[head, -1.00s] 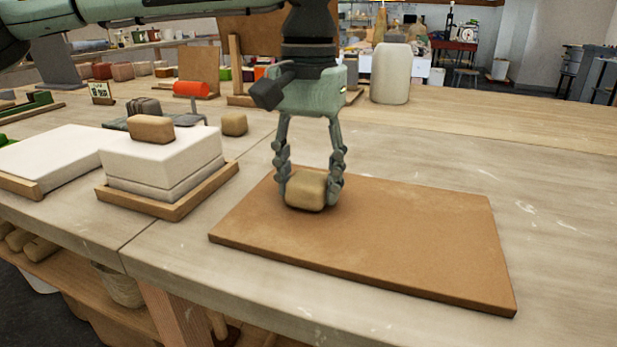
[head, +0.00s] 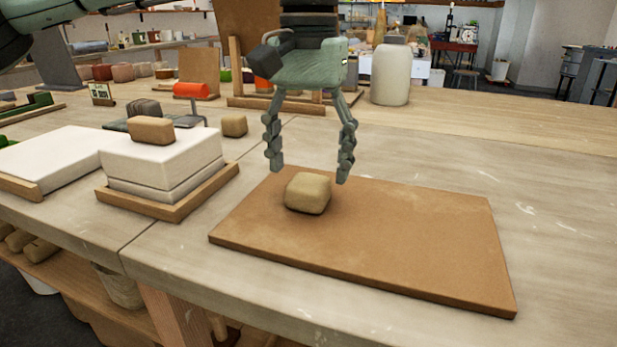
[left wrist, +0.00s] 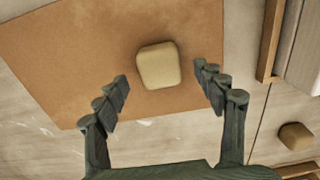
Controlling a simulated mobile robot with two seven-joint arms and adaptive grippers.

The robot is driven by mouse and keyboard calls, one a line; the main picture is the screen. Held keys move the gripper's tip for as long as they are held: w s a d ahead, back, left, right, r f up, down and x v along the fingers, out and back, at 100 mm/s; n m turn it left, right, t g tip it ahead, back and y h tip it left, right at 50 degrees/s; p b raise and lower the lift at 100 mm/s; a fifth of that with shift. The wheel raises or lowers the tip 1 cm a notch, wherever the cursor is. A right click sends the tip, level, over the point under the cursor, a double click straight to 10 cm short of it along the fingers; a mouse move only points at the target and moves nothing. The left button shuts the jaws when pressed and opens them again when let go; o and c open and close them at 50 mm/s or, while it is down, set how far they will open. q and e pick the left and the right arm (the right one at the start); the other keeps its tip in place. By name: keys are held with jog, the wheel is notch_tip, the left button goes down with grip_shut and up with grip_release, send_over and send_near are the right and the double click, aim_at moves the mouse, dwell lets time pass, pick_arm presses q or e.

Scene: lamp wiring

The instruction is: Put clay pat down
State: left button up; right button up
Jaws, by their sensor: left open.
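The clay pat (head: 308,192) is a small tan rounded block resting on the brown board (head: 400,240), near the board's left back part. It also shows in the left wrist view (left wrist: 159,65), lying on the board (left wrist: 80,50). My left gripper (head: 309,176) is above the clay pat, with its fingers spread wide to either side and not touching it. In the left wrist view the left gripper (left wrist: 162,88) is open and empty, the pat lying just beyond the gap between the fingertips. My right gripper is in neither view.
Left of the board, a white block (head: 165,155) on a wooden tray (head: 180,207) carries another tan lump (head: 152,130). A further lump (head: 234,124) sits behind it on the table. A pale rounded cylinder (head: 391,74) stands at the back. The table right of the board is clear.

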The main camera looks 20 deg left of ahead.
aim_at(308, 180)
pick_arm(q)
notch_tip(308, 180, up, 9)
jog(key=shift+s+f, duration=0.1)
jog(key=shift+f, duration=0.1)
dwell(0.5)
